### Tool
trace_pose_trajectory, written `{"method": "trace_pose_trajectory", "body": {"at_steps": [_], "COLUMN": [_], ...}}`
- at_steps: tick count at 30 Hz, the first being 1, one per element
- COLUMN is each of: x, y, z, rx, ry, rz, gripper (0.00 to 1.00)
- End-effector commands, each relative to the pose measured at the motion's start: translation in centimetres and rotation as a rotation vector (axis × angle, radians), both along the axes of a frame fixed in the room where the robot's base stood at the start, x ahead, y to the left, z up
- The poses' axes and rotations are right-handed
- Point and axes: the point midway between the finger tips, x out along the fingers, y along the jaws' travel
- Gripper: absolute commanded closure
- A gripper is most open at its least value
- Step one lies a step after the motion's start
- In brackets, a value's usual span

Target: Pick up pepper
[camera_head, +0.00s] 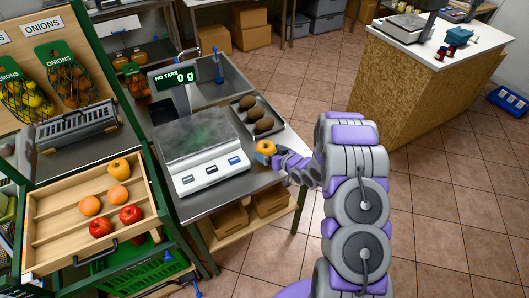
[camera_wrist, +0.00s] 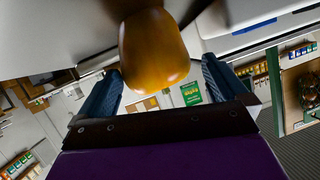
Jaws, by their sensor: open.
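A yellow-orange pepper (camera_head: 265,147) sits at the right part of the metal table, beside the scale. In the wrist view the pepper (camera_wrist: 153,50) is large and lies between and slightly beyond the two blue fingers. My gripper (camera_head: 276,157) is at the pepper's right side, low over the table edge. It is open, with fingers apart on either side of the pepper in the wrist view (camera_wrist: 160,70). Whether a finger touches the pepper I cannot tell.
The scale (camera_head: 203,150) reads 0 g and stands left of the pepper. A dark tray (camera_head: 276,137) with several brown round items lies just behind it. The wooden tray (camera_head: 50,215) also holds two orange fruits and two red ones. A counter (camera_head: 410,85) stands at back right.

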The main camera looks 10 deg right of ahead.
Motion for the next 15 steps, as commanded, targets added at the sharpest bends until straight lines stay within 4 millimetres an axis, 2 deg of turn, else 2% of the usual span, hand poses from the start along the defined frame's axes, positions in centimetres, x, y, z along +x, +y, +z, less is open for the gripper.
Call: {"method": "trace_pose_trajectory", "body": {"at_steps": [7,15], "x": [2.8,3.2], "y": [1.5,1.8], "z": [-1.6,-1.7], "rx": [-0.002,-0.003], "ry": [-0.001,-0.002], "rz": [0.002,0.002], "gripper": [0.00,0.00]}}
